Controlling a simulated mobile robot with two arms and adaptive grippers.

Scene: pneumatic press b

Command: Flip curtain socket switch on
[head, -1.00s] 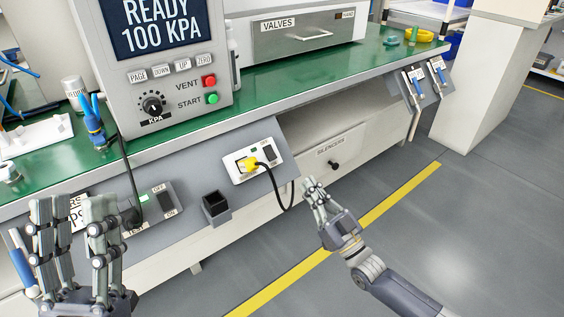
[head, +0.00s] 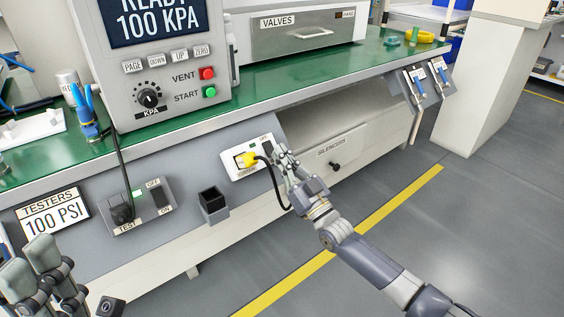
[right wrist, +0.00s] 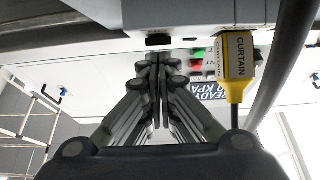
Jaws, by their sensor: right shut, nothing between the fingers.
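The curtain socket (head: 232,168) is a white plate on the grey sloped panel under the bench edge. A yellow plug (head: 250,159) with a black cable sits in it; the plug's CURTAIN label shows in the right wrist view (right wrist: 238,55). The dark rocker switch (head: 267,148) is at the socket's right end; its position is too small to tell. My right gripper (head: 281,152) is shut and empty, its fingertips close beside the switch; contact cannot be told. My left gripper (head: 42,270) is at the lower left, partly cut off, away from the socket.
A tester socket (head: 155,207) with a plug and switch, and a black open box (head: 212,201), are on the panel to the left. The press unit (head: 180,110) stands on the green bench above. The plug's cable loops down near my right fingers. The floor at right is clear.

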